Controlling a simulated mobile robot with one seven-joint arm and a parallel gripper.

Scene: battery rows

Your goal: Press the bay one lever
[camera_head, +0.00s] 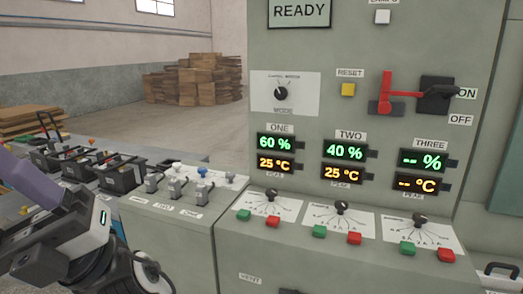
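The rightmost lever (202,190) sits behind a label that seems to read ONE. The middle lever (177,187) is behind the label TWO, and the left lever (153,183) is behind a label too small to read. Blue and white knobs show at or just behind their tops. Parts of my arm (70,240) fill the lower left, left of the levers and apart from them. I cannot make out my gripper's fingers.
The tall grey panel has displays for ONE (275,142), TWO (344,150) and THREE (422,160), dials, green and red buttons, a yellow RESET button (348,89) and a red switch handle (386,95). Black batteries (120,173) line the left bench. Stacked boards (205,80) stand behind.

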